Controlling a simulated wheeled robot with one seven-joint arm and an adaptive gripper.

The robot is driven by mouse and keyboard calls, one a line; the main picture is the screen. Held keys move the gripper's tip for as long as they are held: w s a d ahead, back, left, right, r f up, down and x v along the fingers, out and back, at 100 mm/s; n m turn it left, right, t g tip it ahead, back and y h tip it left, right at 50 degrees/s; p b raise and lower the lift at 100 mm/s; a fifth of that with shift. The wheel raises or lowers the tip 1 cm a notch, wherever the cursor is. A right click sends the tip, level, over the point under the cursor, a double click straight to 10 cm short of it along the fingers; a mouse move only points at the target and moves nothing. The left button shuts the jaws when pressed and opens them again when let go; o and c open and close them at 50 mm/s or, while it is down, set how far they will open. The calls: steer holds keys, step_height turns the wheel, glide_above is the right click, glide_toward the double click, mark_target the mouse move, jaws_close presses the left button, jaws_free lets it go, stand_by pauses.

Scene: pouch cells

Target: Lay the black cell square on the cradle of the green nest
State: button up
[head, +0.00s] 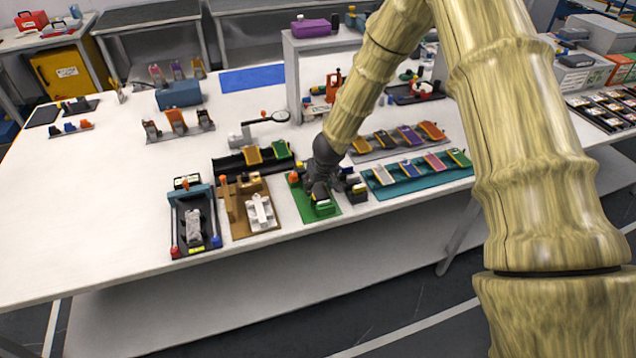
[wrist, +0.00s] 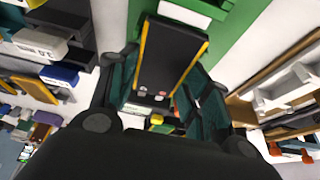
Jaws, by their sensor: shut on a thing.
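In the wrist view the black cell (wrist: 172,52) is a flat dark slab with yellow side edges and small round marks near its close end. My gripper (wrist: 160,85) is shut on it, with a dark teal finger at each side. The cell's far end points towards the green plate of the nest (wrist: 238,22). In the head view my gripper (head: 319,190) is right over the green nest (head: 330,212). The gripper hides most of the nest and the cell there. I cannot tell whether the cell touches the cradle.
A brown fixture with a white part (head: 260,212) and a black fixture (head: 183,240) stand left of the nest. A small dark block (head: 357,193) stands close on its right. A teal rack (head: 400,188) of coloured cells lies further right.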

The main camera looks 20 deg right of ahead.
mark_target(318, 187)
steer(key=shift+f, duration=0.15)
steer(key=o, duration=1)
steer(key=shift+o, duration=0.2)
steer(key=shift+r+p, duration=3.6)
steer(key=shift+p, duration=0.05)
